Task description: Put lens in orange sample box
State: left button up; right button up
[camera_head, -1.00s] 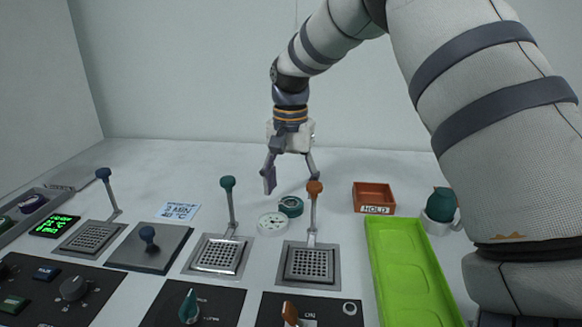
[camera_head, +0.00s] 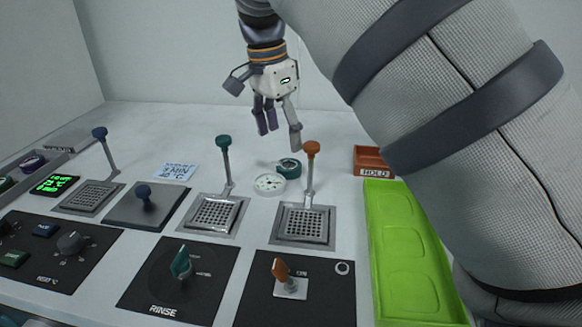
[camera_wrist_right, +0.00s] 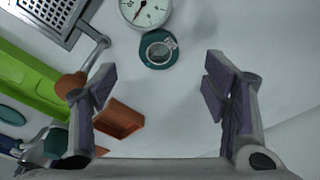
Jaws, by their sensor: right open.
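A small round teal holder with a clear disc in it, which looks like the lens (camera_head: 289,168), lies on the white table beside a white round gauge. It also shows in the right wrist view (camera_wrist_right: 159,49), ahead of the fingertips. The orange box (camera_head: 370,159), labelled HOLD, stands to its right, partly hidden by my right arm; it shows in the wrist view (camera_wrist_right: 118,118) near one finger. My right gripper (camera_head: 281,137) is open and empty above the table, close to the lens and apart from it. My left gripper is not in view.
The white gauge (camera_head: 269,184) touches or nearly touches the lens. Upright levers, with teal (camera_head: 223,142) and orange (camera_head: 311,149) knobs, stand close by. A green tray (camera_head: 398,235) lies at the right. The table behind the lens is clear.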

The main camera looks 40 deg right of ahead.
aim_at(289, 165)
jog(key=f, duration=0.2)
jog(key=d+f, duration=0.1)
jog(key=f, duration=0.4)
jog(key=shift+s+d+f, duration=0.15)
jog(key=shift+d, duration=0.2)
jog(key=c, duration=1.4)
